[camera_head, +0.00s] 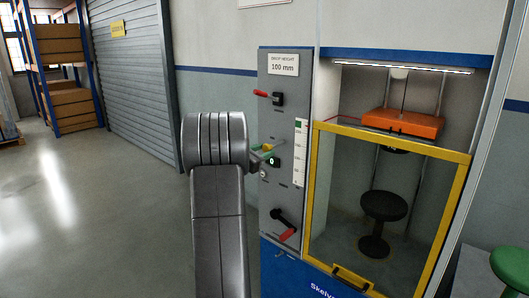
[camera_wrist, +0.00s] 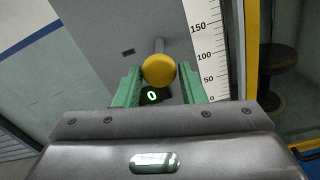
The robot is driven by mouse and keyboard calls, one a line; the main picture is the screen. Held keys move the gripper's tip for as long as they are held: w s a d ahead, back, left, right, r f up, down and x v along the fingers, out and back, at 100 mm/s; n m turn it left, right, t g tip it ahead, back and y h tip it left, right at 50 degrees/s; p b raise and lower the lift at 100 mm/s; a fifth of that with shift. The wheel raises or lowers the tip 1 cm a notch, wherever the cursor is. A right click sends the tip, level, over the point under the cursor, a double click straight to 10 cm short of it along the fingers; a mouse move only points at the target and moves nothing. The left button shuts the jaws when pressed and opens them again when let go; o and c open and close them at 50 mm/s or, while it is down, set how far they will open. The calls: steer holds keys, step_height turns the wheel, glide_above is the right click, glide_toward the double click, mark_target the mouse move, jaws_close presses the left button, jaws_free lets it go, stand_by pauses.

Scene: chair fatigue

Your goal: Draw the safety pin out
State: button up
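The safety pin appears as a yellow round knob (camera_wrist: 158,71) on a grey shank, standing out from the grey panel in the wrist view. My gripper (camera_wrist: 159,66) has its two green fingers on either side of the knob, with narrow gaps visible, so it looks open. In the head view my gripper (camera_head: 262,154) is at the middle of the panel, with a small yellow part (camera_head: 267,147) by its fingers.
The grey panel (camera_head: 269,100) carries a red-handled lever (camera_head: 264,94) above, another red handle (camera_head: 287,234) below and a white scale (camera_head: 300,152). To the right, a yellow-framed guard (camera_head: 311,200) fronts a black stool (camera_head: 384,206) under an orange weight (camera_head: 403,122). Floor at left is clear.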

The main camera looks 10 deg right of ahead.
steer(key=shift+o, duration=1.3)
steer(key=shift+s+a+r, duration=0.1)
steer(key=shift+a, duration=0.05)
steer(key=b+v, duration=0.1)
steer(key=v, duration=1.2)
steer(key=shift+s+a+b, duration=0.25)
steer(key=shift+b, duration=0.1)
steer(key=shift+w+d, duration=0.1)
steer(key=p+x, duration=0.2)
steer(key=x, duration=1.2)
steer(key=shift+w+d, duration=0.1)
